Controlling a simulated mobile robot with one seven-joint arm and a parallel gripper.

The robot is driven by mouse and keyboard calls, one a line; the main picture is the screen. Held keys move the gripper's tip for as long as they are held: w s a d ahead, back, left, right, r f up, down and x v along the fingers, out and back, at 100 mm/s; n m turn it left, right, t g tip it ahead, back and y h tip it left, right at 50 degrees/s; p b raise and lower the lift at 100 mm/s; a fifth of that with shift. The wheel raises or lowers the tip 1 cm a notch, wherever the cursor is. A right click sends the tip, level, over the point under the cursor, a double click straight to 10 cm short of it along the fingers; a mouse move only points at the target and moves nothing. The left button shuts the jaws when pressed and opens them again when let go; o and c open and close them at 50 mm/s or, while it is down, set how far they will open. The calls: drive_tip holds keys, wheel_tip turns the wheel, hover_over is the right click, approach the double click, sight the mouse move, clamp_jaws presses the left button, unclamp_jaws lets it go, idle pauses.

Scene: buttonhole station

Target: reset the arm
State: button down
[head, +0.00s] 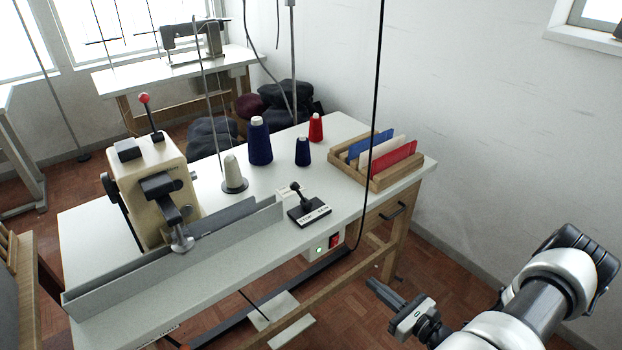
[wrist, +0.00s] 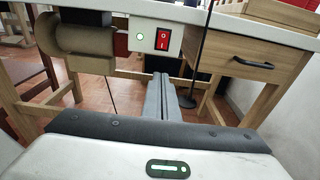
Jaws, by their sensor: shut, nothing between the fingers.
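My gripper (head: 385,294) shows at the lower right of the head view, in front of the table (head: 262,246) and below the level of its top. Its fingers are together with nothing between them. In the wrist view the closed fingers (wrist: 160,100) point toward the space under the table edge, below the switch box. The gripper appears clear of the table and drawer. My arm reaches in from the right.
The table bears a buttonhole machine (head: 150,190), thread cones (head: 260,142), a small lever (head: 308,206) and a wooden rack (head: 375,170) with coloured boards. A switch box (wrist: 155,37) and a drawer (wrist: 240,62) sit under the top. A cable (head: 373,110) hangs in front. Floor at lower right is open.

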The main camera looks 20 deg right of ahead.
drive_tip(key=w+a+r+n+g+y, duration=0.3)
drive_tip(key=a+r+n+g+y, duration=0.4)
drive_tip(key=a+r+n+g, duration=0.5)
drive_tip(key=s+a+r+n+g+h, duration=0.2)
drive_tip(key=s+a+r+n+h, duration=0.25)
drive_tip(key=r+n, duration=0.35)
drive_tip(key=s+a+r+n+g+h, duration=0.35)
drive_tip(key=a+r+n, duration=0.3)
drive_tip(key=r, duration=0.35)
drive_tip(key=s+d+r+n+t+h, duration=0.3)
drive_tip(key=s+r+n+t+h, duration=0.4)
drive_tip(key=r, duration=0.5)
wheel_tip(320, 180, up, 21)
drive_tip(key=m+y+p, duration=0.1)
drive_tip(key=y+p, duration=0.1)
drive_tip(key=p, duration=1.9)
drive_tip(key=shift+s+p, duration=0.15)
drive_tip(key=shift+p, duration=0.15)
